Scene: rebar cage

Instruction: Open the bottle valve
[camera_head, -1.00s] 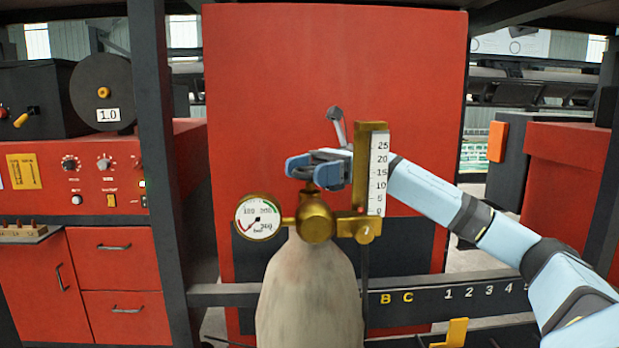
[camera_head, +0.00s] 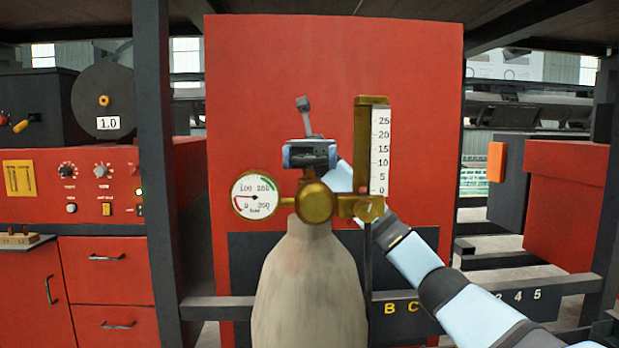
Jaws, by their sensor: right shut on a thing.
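The grey bottle (camera_head: 310,285) stands upright in the middle of the head view. Its brass valve body (camera_head: 314,201) is on top, with a round pressure gauge (camera_head: 255,196) on the left and a brass flow meter with a white scale (camera_head: 379,150) on the right. My right gripper (camera_head: 310,157) is directly above the valve body, shut on the valve handle at the top of the stem. The gripper hides the handle. My right arm comes from the lower right and passes behind the flow meter. My left gripper is not in view.
A large red panel (camera_head: 270,80) stands behind the bottle. A dark rail (camera_head: 225,307) with letters and numbers runs behind it at low height. A red cabinet (camera_head: 100,270) with knobs and drawers is at left, beside a dark post (camera_head: 157,150).

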